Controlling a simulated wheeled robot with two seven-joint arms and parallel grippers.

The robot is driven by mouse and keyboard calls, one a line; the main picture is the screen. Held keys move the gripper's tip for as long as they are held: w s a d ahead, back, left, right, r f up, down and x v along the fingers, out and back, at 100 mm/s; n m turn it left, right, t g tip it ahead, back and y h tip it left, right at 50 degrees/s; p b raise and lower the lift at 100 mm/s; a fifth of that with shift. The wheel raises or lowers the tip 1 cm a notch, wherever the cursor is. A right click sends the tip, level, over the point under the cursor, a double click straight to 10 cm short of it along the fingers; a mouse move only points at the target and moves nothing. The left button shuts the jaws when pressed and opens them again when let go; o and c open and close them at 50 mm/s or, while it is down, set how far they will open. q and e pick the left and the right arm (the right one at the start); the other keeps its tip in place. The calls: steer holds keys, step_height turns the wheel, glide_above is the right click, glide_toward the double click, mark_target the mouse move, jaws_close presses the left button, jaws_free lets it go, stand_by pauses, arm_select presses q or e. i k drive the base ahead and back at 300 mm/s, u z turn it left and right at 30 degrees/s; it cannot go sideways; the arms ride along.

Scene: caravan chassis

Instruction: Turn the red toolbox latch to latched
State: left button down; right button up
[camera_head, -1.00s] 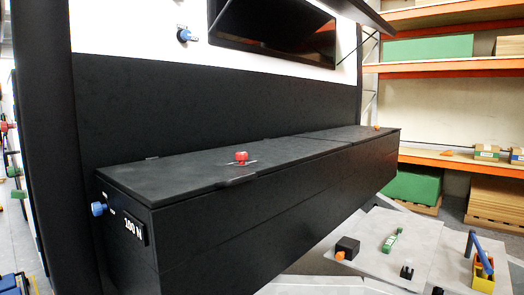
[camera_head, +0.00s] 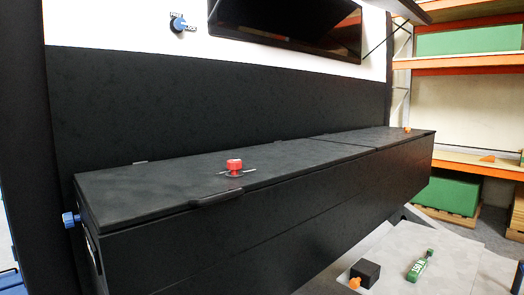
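The red toolbox latch (camera_head: 234,166) is a small red knob on top of the long black toolbox (camera_head: 300,210). It sits near the front edge of the closed lid (camera_head: 150,185), just behind a dark handle lip (camera_head: 216,198). A thin light marking lies on either side of the knob's base. I cannot tell from here which position the latch is turned to. Neither of my grippers is in view.
A blue knob (camera_head: 70,219) sticks out from the toolbox's left end, and a blue knob (camera_head: 181,24) is on the white wall. An orange knob (camera_head: 407,129) is at the lid's far right. A green tool (camera_head: 420,265) and black block (camera_head: 365,272) lie on the grey surface lower right.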

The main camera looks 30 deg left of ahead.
mark_target(234, 165)
steer(key=i, duration=0.4)
steer(key=u, duration=1.2)
